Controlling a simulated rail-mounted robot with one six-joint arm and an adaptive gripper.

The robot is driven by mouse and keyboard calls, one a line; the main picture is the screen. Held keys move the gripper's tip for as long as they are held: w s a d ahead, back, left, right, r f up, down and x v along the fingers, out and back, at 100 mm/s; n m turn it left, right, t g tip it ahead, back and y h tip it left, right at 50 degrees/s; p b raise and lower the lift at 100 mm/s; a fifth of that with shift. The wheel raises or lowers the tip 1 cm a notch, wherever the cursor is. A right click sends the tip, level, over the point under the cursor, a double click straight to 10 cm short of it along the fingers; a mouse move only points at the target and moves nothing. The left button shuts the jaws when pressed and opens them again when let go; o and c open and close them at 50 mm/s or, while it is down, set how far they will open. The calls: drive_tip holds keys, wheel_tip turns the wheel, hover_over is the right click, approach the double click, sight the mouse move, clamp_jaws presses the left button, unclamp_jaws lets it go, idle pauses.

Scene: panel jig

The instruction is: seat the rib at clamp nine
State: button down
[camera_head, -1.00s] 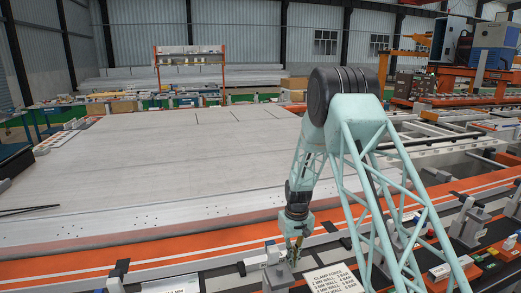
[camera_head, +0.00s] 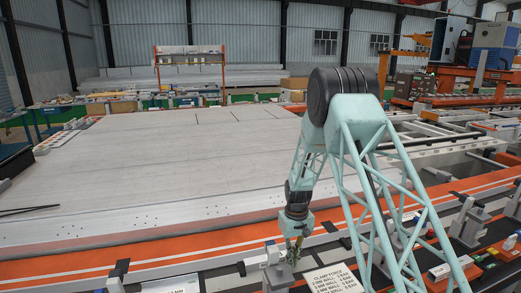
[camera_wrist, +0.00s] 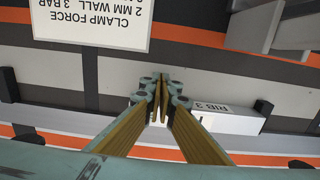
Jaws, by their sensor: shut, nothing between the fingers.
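My gripper (camera_head: 293,258) is low over the front edge of the jig, beside a grey clamp (camera_head: 275,272). In the wrist view the fingers of my gripper (camera_wrist: 158,88) meet at the tips and hold nothing. A white piece marked RIB 3 (camera_wrist: 232,120) lies just behind and to the right of the fingertips there. The fingers hide part of it, and I cannot tell whether they touch it. No clamp number nine is readable, so I cannot pick out clamp nine.
A clamp force sign (camera_head: 328,281) lies right of my gripper, and also shows upside down in the wrist view (camera_wrist: 95,18). More clamps (camera_head: 470,222) stand at the right. A large flat pale panel (camera_head: 170,160) fills the middle. An orange rail (camera_head: 150,255) runs along its front.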

drive_tip(key=shift+w+a, duration=0.2)
drive_tip(key=shift+w, duration=0.55)
drive_tip(key=shift+w+a, duration=0.2)
drive_tip(key=shift+w, duration=0.55)
idle(1.3)
drive_tip(key=shift+s, duration=0.25)
drive_tip(key=shift+s+d, duration=0.25)
drive_tip(key=shift+s, duration=0.4)
drive_tip(key=shift+s, duration=0.1)
drive_tip(key=shift+r, duration=0.15)
idle(0.4)
wheel_tip(320, 180, up, 8)
drive_tip(key=p, duration=0.2)
idle(1.2)
idle(0.4)
